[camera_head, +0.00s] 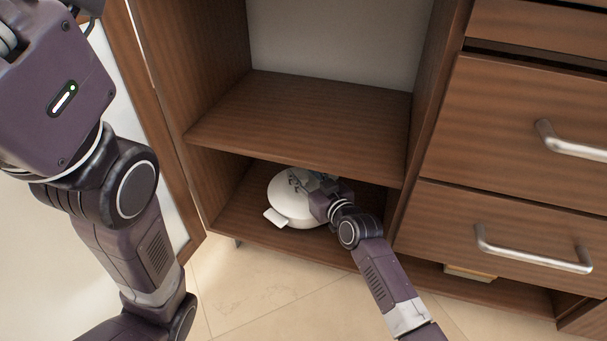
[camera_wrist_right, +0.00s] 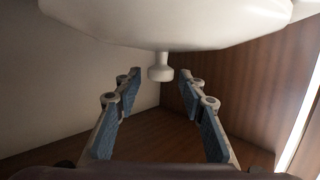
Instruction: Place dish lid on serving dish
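A white round serving dish (camera_head: 275,217) with a side handle stands on the lower shelf of an open cabinet. Its smooth white top looks like the dish lid (camera_head: 285,205); I cannot clearly tell lid from dish in the head view. My right gripper (camera_head: 308,183) reaches in from the right over the top and hides part of it. In the right wrist view the white lid (camera_wrist_right: 165,25) fills the top edge, with its knob (camera_wrist_right: 160,68) pointing down in the picture. The right gripper's fingers (camera_wrist_right: 159,77) are apart, one on each side of the knob. My left gripper is out of view.
The upper shelf (camera_head: 310,115) lies close above the dish and is empty. The cabinet's side walls bound the compartment. Drawers with metal handles (camera_head: 535,255) are on the right. A small light object (camera_head: 470,272) lies under the drawers. The floor in front is clear.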

